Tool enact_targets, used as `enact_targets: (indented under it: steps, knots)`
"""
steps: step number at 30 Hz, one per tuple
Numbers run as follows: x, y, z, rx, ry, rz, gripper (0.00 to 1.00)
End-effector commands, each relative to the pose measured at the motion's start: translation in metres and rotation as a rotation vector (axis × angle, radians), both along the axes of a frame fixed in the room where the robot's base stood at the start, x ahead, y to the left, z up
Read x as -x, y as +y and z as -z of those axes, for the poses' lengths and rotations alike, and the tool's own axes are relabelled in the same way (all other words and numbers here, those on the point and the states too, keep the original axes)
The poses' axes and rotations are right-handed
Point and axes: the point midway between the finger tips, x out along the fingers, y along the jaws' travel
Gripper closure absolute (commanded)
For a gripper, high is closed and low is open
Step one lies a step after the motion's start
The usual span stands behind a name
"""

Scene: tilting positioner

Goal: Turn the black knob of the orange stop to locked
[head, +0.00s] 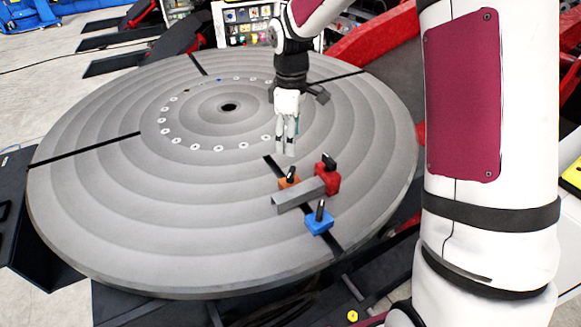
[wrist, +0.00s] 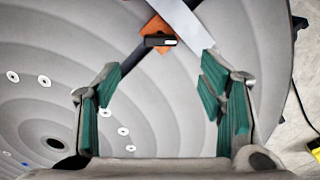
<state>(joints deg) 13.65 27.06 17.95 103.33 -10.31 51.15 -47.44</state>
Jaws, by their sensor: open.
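The orange stop (head: 284,184) sits on the round grey table, against the left end of a grey bar (head: 297,196). Its black knob (head: 292,174) stands up from its top. In the wrist view the orange stop (wrist: 153,27) is at the top centre, and its black knob (wrist: 158,41) lies about level across the picture with a pale right end. My gripper (head: 286,153) points down above the table, just behind the orange stop and apart from it. In the wrist view the jaws (wrist: 163,85) are wide apart with nothing between them.
A red stop (head: 328,180) with a black knob stands behind the bar's right part. A blue stop (head: 318,224) with a black knob stands in front of the bar. The round table (head: 110,215) is bare to the left.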

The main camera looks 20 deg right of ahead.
Motion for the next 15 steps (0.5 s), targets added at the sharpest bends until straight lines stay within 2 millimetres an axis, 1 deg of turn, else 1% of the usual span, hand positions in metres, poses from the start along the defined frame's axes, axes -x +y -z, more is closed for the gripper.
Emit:
enact_targets:
  steps: [1, 9, 15]
  knots:
    - [0.002, 0.0, 0.01, 0.0, 0.006, -0.001, 0.37]
    - [0.003, 0.0, 0.063, 0.0, 0.006, 0.001, 0.37]
    - [0.002, 0.0, 0.095, 0.001, 0.004, 0.001, 0.37]
